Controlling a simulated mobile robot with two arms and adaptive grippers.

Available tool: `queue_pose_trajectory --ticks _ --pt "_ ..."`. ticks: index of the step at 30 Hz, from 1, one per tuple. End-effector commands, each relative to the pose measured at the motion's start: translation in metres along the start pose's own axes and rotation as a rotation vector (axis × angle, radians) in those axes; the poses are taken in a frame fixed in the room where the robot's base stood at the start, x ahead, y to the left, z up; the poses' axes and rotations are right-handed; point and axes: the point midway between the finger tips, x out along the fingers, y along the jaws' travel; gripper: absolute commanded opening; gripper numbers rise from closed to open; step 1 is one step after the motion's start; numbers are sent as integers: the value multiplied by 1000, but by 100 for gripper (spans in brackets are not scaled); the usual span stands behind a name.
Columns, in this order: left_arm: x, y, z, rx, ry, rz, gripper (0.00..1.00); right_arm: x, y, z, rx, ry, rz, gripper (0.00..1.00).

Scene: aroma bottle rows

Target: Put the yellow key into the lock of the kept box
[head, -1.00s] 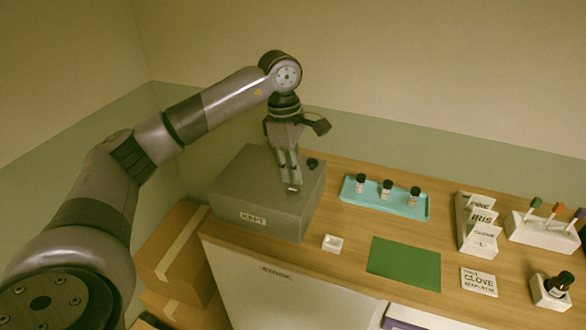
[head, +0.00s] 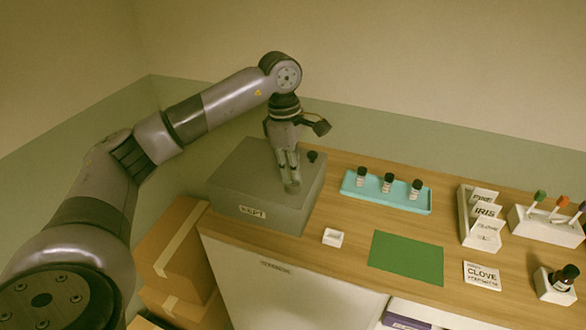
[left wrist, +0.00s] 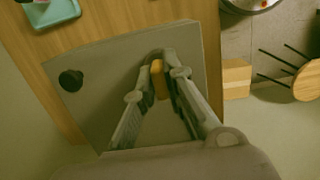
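The kept box (head: 240,190) is a grey box with a "KEPT" label on its front, at the left end of the counter. A black knob (head: 313,156) stands on its top; it also shows in the left wrist view (left wrist: 70,80). My left gripper (head: 292,186) points down over the right part of the box top, in front of the knob. In the left wrist view its fingers are closed around the yellow key (left wrist: 159,80), of which only a yellow block shows. The lock opening and the key's lower end are hidden by the fingers. My right gripper is out of view.
Right of the box are a small white dish (head: 333,237), a teal tray (head: 408,204) with 3 bottles and a green mat (head: 405,258). Further right stand a white card holder (head: 466,228) and a clove card (head: 482,275). Cardboard boxes (head: 172,255) stand left of the counter.

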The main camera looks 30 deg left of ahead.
Motion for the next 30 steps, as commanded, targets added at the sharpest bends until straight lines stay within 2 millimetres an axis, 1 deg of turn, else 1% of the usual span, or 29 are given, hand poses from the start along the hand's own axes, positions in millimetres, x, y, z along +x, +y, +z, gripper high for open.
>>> queue_pose_trajectory --ticks 1,9,17,20,23,26,30 --pt "-1 0 0 0 0 0 15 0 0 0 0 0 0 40" --pt "-1 0 0 0 0 0 33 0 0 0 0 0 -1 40" --pt "-1 0 0 0 0 0 33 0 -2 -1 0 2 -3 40" --pt "-5 0 0 0 -1 2 33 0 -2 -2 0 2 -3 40" --pt "-17 1 1 0 -2 4 33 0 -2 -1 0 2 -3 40" --pt "-37 1 1 0 -3 6 33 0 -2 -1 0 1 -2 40" --pt "-70 1 1 0 -3 5 33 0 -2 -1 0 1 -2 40"
